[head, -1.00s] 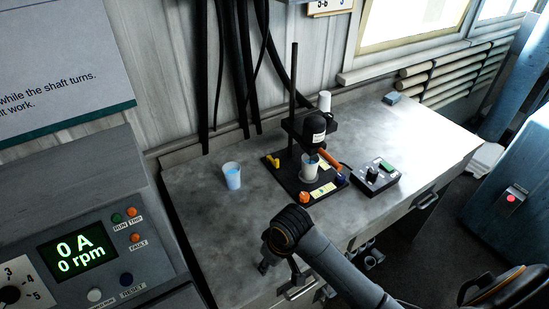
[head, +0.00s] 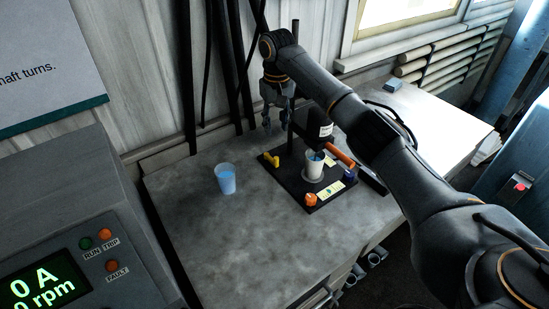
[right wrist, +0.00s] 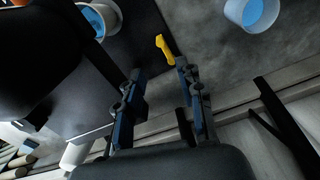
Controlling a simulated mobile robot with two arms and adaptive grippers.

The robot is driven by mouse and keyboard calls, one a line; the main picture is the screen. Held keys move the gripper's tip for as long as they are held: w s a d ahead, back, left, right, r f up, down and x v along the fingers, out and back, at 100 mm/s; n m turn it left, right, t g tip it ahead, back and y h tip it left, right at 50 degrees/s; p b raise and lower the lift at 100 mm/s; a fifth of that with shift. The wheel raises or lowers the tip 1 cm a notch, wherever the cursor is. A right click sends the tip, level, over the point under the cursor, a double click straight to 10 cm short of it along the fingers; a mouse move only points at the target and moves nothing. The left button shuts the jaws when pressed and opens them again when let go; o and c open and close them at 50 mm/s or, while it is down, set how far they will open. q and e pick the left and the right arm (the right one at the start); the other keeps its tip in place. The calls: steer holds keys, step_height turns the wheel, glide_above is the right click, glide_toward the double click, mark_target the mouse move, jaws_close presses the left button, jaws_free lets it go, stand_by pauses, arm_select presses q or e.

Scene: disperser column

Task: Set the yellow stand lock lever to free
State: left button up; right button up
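The yellow stand lock lever (head: 271,160) sits at the back left corner of the black stand base (head: 292,183). It also shows in the right wrist view (right wrist: 165,49), just beyond and between the fingertips. My right gripper (head: 275,124) points down above and behind the lever, left of the stand's upright rod. In the right wrist view its fingers (right wrist: 158,72) are apart with nothing between them. The gripper appears clear of the lever. My left gripper is not in view.
A white cup (head: 314,167) with blue liquid stands on the base. An orange handle (head: 341,155), an orange knob (head: 311,199) and a dark blue knob (head: 348,175) are nearby. Another cup of blue liquid (head: 225,180) stands left on the bench. Black cables (head: 222,75) hang behind.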

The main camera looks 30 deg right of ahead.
mark_target(276, 157)
step_height(276, 157, down, 12)
steer(key=shift+p, duration=1.1)
steer(key=shift+f, duration=0.45)
